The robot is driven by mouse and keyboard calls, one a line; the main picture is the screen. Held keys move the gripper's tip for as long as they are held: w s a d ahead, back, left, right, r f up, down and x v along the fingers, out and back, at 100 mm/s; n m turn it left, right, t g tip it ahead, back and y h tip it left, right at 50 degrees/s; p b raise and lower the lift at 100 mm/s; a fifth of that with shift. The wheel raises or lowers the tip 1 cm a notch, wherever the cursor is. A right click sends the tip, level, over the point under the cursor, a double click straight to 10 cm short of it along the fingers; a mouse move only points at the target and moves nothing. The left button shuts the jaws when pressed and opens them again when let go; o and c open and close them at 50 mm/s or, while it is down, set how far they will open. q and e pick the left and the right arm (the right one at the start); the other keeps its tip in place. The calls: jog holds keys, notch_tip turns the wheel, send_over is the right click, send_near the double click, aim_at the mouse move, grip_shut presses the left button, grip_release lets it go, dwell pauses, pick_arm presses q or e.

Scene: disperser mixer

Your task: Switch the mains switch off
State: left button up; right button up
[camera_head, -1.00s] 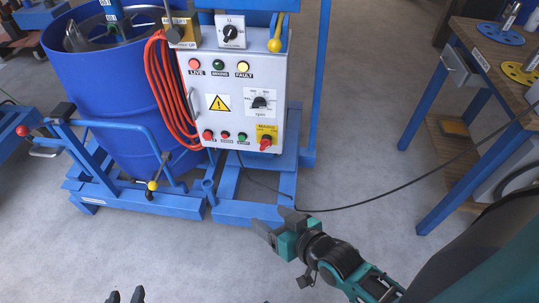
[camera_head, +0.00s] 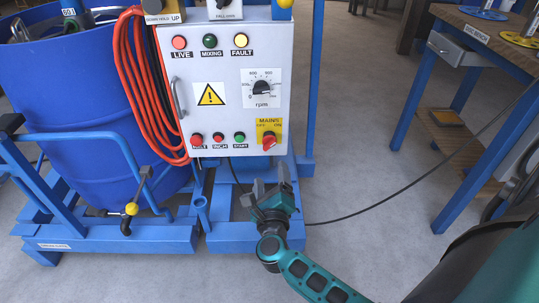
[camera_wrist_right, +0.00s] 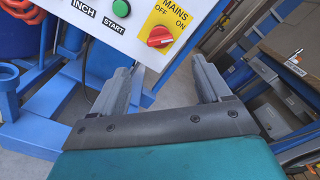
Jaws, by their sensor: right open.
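The mains switch is a red rotary knob (camera_head: 268,141) on a yellow plate (camera_head: 264,126) marked MAINS, OFF and ON, at the lower right of the grey control panel (camera_head: 212,122). The red knob (camera_wrist_right: 159,38) also shows near the top middle of the right wrist view; I cannot tell its exact setting. My right gripper (camera_head: 271,184) is open and empty, below the switch and apart from it. In the right wrist view, my two right fingers (camera_wrist_right: 160,68) point toward the panel, with the knob beyond the gap between them. My left gripper is out of view.
An orange cable coil (camera_head: 145,85) hangs left of the panel. A blue frame (camera_head: 165,235) stands below.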

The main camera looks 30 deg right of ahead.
aim_at(269, 146)
jog(key=b+x, duration=0.2)
jog(key=x, duration=0.8)
jog(key=shift+w+d, duration=0.1)
jog(key=shift+w, duration=0.1)
jog(key=c, duration=1)
